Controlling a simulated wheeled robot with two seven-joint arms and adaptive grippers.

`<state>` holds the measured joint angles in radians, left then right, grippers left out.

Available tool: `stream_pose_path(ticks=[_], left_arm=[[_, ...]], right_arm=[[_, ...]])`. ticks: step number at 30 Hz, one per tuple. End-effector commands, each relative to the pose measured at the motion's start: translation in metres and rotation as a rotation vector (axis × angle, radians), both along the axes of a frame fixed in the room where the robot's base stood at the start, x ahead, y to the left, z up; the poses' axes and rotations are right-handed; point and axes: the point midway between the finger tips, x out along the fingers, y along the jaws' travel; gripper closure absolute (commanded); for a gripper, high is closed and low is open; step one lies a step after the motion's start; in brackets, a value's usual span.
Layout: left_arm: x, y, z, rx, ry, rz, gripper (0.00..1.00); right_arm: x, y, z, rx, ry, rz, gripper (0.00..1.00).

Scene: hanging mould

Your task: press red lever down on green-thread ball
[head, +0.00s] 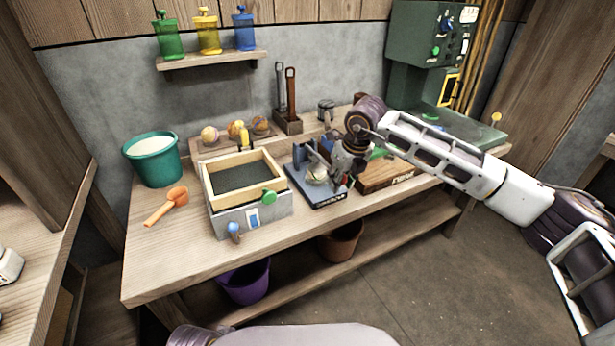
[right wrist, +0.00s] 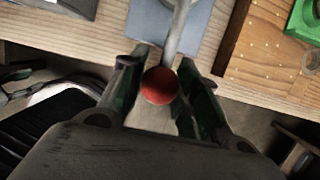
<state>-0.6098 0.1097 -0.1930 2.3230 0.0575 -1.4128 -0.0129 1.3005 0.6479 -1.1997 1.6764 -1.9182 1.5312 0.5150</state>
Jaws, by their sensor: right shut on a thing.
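The red lever's round red knob (right wrist: 160,86) sits between the fingers of my right gripper (right wrist: 160,76), and its pale metal rod runs up the right wrist view. In the head view my right gripper (head: 345,178) is at the right side of a blue press (head: 330,194) on the bench, shut on the lever, which it largely hides. A pale ball (head: 316,174) sits in the press; its thread colour is too small to tell. The blue press base (right wrist: 200,30) also shows in the right wrist view. My left gripper is not in view.
A wooden board (head: 385,180) lies right of the press. A wood-framed box (head: 208,190) stands left of it, with an orange scoop (head: 165,207) and teal bucket (head: 172,170) farther left. Several balls sit on a rack (head: 212,146) behind. The bench's front left is clear.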

Motion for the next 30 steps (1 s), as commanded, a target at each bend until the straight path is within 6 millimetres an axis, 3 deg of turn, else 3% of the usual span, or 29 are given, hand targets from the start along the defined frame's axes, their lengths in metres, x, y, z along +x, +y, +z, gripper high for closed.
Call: stream_pose_path(ticks=[30], left_arm=[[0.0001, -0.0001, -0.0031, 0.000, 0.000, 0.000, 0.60]], right_arm=[[-0.0010, -0.0004, -0.0067, -0.002, 0.004, 0.001, 0.80]])
